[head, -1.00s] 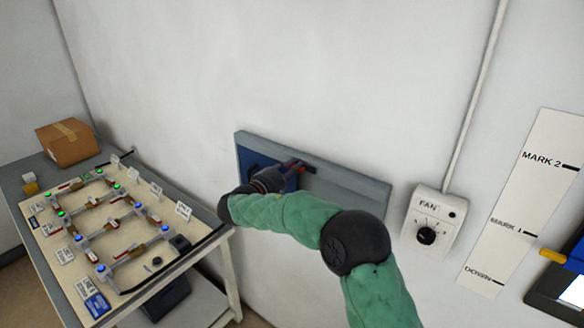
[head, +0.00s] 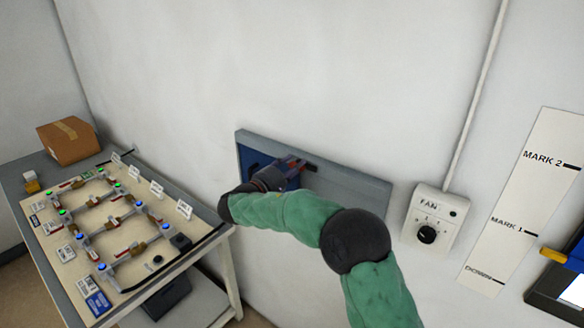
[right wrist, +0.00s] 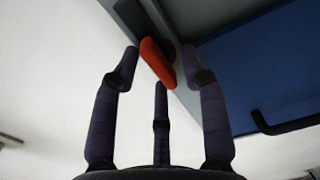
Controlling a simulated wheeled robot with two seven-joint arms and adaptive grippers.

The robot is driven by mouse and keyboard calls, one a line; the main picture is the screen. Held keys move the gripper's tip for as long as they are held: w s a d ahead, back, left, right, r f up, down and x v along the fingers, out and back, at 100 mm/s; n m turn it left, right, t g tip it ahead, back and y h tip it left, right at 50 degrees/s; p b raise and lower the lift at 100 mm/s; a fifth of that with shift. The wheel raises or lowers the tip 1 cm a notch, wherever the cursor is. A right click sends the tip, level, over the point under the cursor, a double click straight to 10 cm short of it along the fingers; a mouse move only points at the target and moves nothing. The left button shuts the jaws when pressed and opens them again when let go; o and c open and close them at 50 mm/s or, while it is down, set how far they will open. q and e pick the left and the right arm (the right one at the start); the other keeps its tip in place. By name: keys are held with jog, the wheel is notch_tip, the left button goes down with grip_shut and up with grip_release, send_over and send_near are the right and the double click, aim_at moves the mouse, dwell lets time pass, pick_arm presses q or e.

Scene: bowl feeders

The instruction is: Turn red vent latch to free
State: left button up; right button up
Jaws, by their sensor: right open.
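The red vent latch (right wrist: 157,62) is an orange-red lever on a dark mount at the grey frame, seen in the right wrist view. My right gripper (right wrist: 160,66) is open, with its fingers spread on either side of the lever; I cannot tell whether any finger touches it. In the head view my right gripper (head: 290,170) is at the grey and blue wall panel (head: 348,188), and hides most of the latch. My left gripper is not in view.
A fan control box (head: 432,218) is on the wall to the right, beside a marked white strip (head: 522,195). To the left stands a table (head: 200,250) with a board of valves and lights. A cardboard box (head: 66,140) sits at its back.

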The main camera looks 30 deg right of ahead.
jog(key=v, duration=1.2)
jog(key=shift+f, duration=0.1)
jog(key=s+a+f+n+g+y, duration=0.1)
jog(key=s+f+y, duration=0.15)
jog(key=f, duration=0.75)
jog(key=s+a+f+n+g+y, duration=0.1)
jog(key=s+f+n+g+y, duration=0.15)
jog(key=f, duration=0.85)
jog(key=s+a+f+n+g+y, duration=0.15)
jog(key=f+y, duration=0.25)
jog(key=f, duration=0.6)
jog(key=s+a+f+m+y, duration=0.5)
jog(key=s+a+f+m, duration=0.1)
jog(key=s+f, duration=0.5)
jog(key=s+a+f+m+g+y, duration=0.1)
jog(key=s+a+f+m+y, duration=0.5)
jog(key=s+f, duration=0.5)
jog(key=shift+s+a+f+y+b, duration=0.3)
jog(key=shift+s+a+b, duration=0.1)
jog(key=shift+s+a, duration=0.6)
